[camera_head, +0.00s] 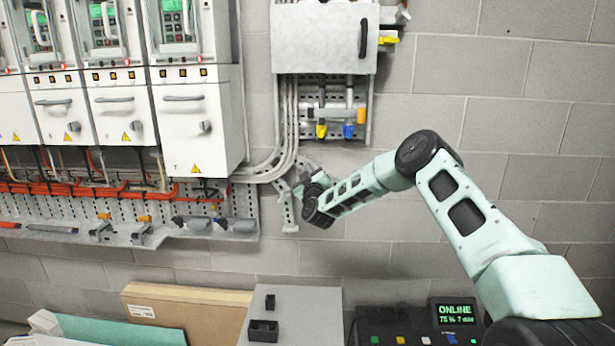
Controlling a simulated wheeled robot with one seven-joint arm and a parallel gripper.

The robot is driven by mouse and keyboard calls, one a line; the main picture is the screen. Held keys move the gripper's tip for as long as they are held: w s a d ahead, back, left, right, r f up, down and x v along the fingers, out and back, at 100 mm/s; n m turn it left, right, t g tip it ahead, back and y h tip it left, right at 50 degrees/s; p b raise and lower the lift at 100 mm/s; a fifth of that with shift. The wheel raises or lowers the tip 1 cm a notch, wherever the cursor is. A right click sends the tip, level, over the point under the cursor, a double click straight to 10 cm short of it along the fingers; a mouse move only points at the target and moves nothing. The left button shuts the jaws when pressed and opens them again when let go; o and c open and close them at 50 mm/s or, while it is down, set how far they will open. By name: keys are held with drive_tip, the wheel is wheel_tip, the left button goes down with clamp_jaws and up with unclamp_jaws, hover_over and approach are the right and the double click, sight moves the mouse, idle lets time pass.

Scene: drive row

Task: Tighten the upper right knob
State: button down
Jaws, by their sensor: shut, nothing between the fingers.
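The rightmost knob (205,127) is on the right side of the right cabinet's door (190,135). The middle cabinet's knob (137,125) and the left cabinet's knob (74,126) sit slightly higher or level with it. My gripper (302,187) is shut and empty, small in the view, to the right of and below the right cabinet. It is apart from the knobs, in front of the wall near the grey conduits.
Grey conduits (289,125) run down beside the right cabinet. A perforated ledge (245,205) with clamps and orange cables lies below the cabinets. A grey box (325,38) hangs at top centre. A cardboard box (185,312) and grey bench (300,315) stand below.

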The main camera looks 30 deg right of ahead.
drive_tip(key=shift+s+d+f+m+h+b, duration=0.15)
drive_tip(key=shift+m+h+b, duration=0.35)
drive_tip(key=shift+m+b, duration=1.1)
drive_tip(key=shift+s+d+f+m+h+b, duration=0.1)
drive_tip(key=shift+m+h+b, duration=0.4)
drive_tip(key=shift+b, duration=2.15)
drive_tip(key=shift+m+b, duration=0.3)
drive_tip(key=shift+b, duration=0.05)
drive_tip(key=shift+s+d+f+m+g+h+b, duration=0.2)
drive_tip(key=shift+m+g+h+b, duration=0.65)
drive_tip(key=shift+m+b, duration=1.7)
drive_tip(key=shift+w+d+f+m+g+h+b, duration=0.1)
drive_tip(key=shift+f+m+g+h+b, duration=0.5)
drive_tip(key=shift+m+b, duration=1.9)
drive_tip(key=shift+s+d+r+m+g+h+b, duration=0.15)
drive_tip(key=shift+m+g+h+b, duration=0.95)
drive_tip(key=shift+m+b, duration=1.45)
drive_tip(key=shift+f+m+g+h+b, duration=0.15)
drive_tip(key=shift+m+g+b, duration=0.1)
drive_tip(key=shift+m, duration=0.7)
drive_tip(key=shift+f+m+g+h+b, duration=0.1)
drive_tip(key=shift+m+g+b, duration=0.15)
drive_tip(key=shift+m, duration=0.7)
